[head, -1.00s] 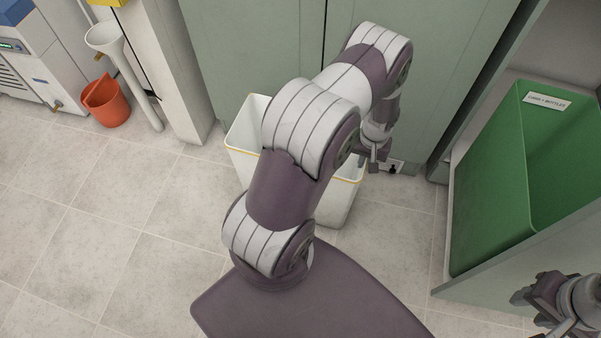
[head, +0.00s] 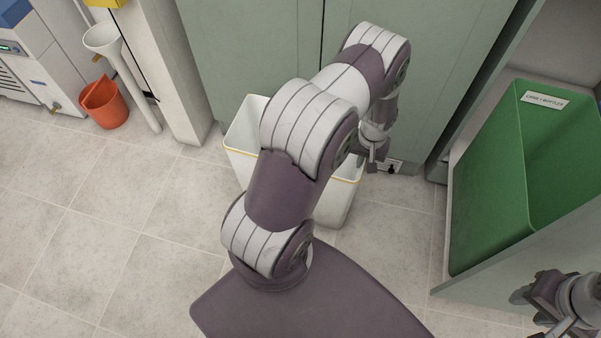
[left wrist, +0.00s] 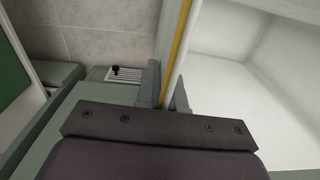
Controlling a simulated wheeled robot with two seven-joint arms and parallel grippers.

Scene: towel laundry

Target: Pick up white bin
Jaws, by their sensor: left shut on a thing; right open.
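The white bin (head: 341,201) stands on the floor in front of the green cabinet, its rim edged in yellow. My left arm hides much of it in the head view. My left gripper (head: 369,158) is at the bin's right rim. In the left wrist view the fingers (left wrist: 167,92) are shut on the bin's wall, one finger on each side, and the white inside of the bin (left wrist: 245,85) shows at the right. My right gripper (head: 532,305) is open and empty at the lower right of the head view, partly cut off by the frame.
A green bin (head: 490,190) with a label stands in a bay at the right. The green cabinet (head: 260,50) is close behind the white bin. An orange bucket (head: 105,103) is at the far left. The tiled floor (head: 110,205) at the left is clear.

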